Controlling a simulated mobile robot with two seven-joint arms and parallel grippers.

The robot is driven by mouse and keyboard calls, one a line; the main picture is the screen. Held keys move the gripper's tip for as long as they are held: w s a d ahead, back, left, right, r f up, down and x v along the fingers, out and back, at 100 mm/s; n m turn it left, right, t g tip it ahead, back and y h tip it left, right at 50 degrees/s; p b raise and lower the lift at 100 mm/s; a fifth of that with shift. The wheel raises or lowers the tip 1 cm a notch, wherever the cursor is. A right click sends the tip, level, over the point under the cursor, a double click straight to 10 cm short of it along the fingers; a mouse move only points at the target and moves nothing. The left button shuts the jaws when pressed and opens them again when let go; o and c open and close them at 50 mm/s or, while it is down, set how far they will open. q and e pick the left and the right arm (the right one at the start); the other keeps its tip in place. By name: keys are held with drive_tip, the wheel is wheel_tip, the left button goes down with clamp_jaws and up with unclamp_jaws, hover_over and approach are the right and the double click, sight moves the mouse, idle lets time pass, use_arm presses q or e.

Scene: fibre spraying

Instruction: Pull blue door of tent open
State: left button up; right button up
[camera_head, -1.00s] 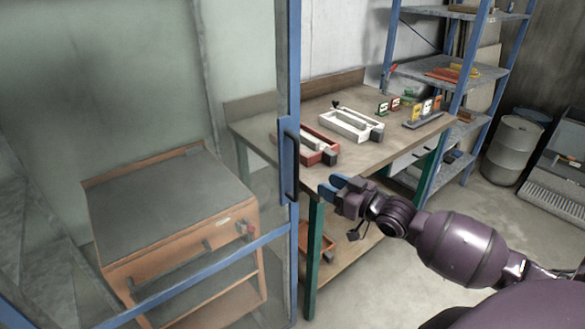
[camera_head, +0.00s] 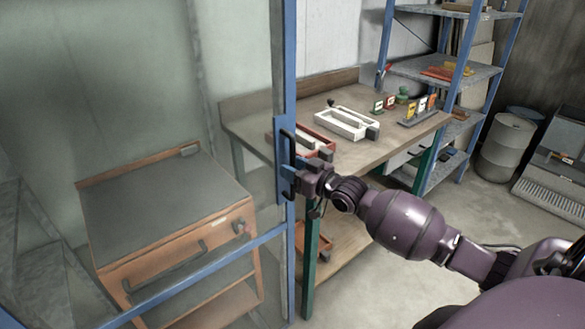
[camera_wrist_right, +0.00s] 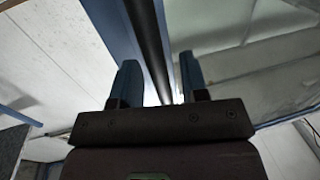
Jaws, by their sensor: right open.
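The blue-framed door (camera_head: 285,60) of the tent has clear panels and stands upright left of centre in the head view. Its dark vertical handle (camera_head: 288,150) sits on a blue plate on the frame. My right gripper (camera_head: 291,172) is at the lower part of this handle. In the right wrist view my right gripper (camera_wrist_right: 158,82) has its two blue fingers apart, with the dark handle bar (camera_wrist_right: 150,45) running between them. The blue frame (camera_wrist_right: 112,35) lies beside the left finger. I cannot tell whether the fingers touch the bar. My left gripper is not in view.
A wooden workbench (camera_head: 385,150) with a white tray (camera_head: 347,123) and a red tray (camera_head: 318,148) stands behind the door. An orange cabinet (camera_head: 165,205) shows through the clear panel. Blue shelves and a grey barrel (camera_head: 506,148) stand at the right. Open floor lies right of the bench.

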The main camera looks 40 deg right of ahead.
drive_tip(key=shift+w, duration=0.15)
clamp_jaws()
drive_tip(key=shift+a, duration=0.15)
